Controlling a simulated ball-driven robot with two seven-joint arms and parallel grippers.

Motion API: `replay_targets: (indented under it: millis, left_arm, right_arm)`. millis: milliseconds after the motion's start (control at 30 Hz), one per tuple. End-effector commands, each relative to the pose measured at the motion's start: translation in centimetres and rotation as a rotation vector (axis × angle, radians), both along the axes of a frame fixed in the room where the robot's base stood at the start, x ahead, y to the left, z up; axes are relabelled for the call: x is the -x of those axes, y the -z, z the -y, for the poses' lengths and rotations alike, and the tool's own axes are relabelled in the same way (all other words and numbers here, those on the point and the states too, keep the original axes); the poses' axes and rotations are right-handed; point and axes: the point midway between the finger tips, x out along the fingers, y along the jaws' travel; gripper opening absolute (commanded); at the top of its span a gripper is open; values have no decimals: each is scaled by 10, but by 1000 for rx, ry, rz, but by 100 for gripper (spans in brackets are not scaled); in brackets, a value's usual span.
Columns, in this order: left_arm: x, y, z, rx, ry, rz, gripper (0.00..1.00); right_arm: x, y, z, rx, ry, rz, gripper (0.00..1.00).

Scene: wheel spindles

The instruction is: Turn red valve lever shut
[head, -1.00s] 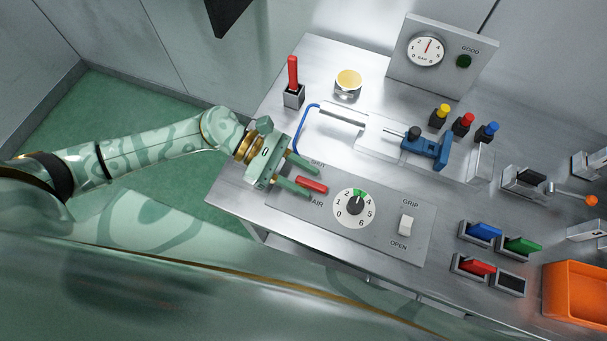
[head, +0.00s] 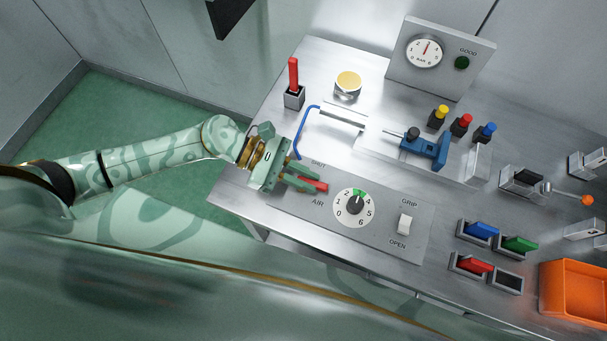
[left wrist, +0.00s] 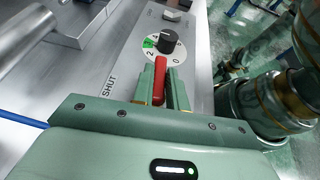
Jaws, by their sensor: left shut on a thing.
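The red valve lever (head: 316,185) lies on the grey control panel between the words SHUT and AIR, beside the numbered dial (head: 354,208). My left gripper (head: 308,182) is shut on the lever. In the left wrist view, the lever (left wrist: 160,82) stands up between the two green fingers (left wrist: 160,88), with its tip sticking out toward the dial (left wrist: 166,45). The lever points toward the dial, not toward the word SHUT. Its pivot end is hidden by the gripper. My right gripper is not in view.
A blue hose (head: 302,130) runs close behind the gripper to a metal cylinder (head: 343,118). A GRIP/OPEN switch (head: 405,223) sits right of the dial. A red stick in a holder (head: 293,84) stands at the back left. The gauge (head: 425,52) stands at the back.

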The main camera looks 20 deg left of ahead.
Motion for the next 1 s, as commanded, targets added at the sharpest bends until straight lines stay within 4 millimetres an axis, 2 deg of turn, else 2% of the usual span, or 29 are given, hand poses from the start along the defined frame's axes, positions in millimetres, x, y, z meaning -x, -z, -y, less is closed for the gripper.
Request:
replay_targets:
  millis: [600,1000]
  left_arm:
    - [-1,-5,0,2,-542,-2,0]
    - [-2,-3,0,3,-923,-5,0]
  right_arm:
    - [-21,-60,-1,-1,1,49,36]
    - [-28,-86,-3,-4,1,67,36]
